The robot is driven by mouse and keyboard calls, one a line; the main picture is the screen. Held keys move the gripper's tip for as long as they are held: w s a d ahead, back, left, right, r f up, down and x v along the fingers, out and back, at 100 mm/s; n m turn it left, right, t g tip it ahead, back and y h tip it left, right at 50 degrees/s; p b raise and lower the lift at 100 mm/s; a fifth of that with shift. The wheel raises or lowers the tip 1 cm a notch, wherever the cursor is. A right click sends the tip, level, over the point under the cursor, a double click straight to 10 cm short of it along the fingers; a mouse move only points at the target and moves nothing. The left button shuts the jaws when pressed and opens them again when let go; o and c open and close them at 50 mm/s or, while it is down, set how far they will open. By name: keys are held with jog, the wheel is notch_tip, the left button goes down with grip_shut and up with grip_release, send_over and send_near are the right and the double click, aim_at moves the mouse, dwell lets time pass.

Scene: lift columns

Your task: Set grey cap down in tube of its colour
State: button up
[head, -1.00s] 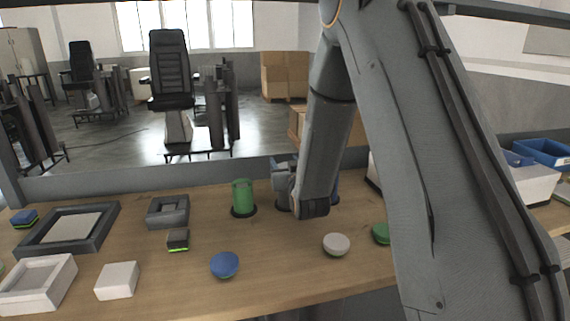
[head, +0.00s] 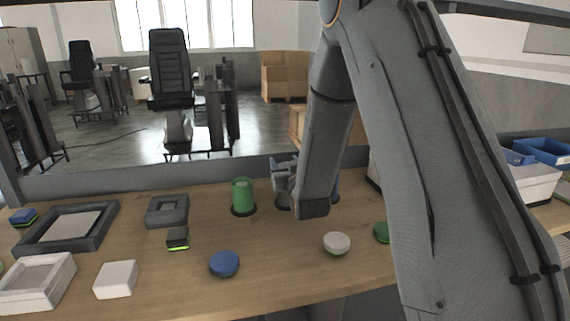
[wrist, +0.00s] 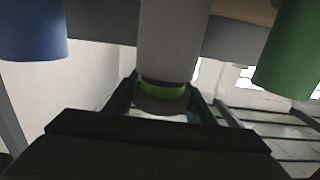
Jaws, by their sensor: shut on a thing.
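My gripper (wrist: 163,100) is shut on the grey cap (wrist: 160,104), which has a bright green ring where it meets the grey tube (wrist: 175,40). In the wrist view the cap is in line with the tube's mouth; whether it is fully seated or only touching I cannot tell. In the head view my gripper (head: 284,174) is over the grey tube (head: 284,203), and my arm hides most of both. The green tube (head: 243,195) stands to the left and the blue tube (head: 336,188) to the right, partly hidden by my arm.
A blue cap (head: 224,263), a white cap (head: 337,242) and a green cap (head: 381,232) lie on the table in front. Blue bins (head: 543,152) are far right.

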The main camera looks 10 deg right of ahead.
jog(key=shift+f+b, duration=0.3)
dwell(0.5)
jog(key=o, duration=1.4)
jog(key=shift+c, duration=0.2)
notch_tip(320, 180, up, 7)
jog(key=p, duration=0.4)
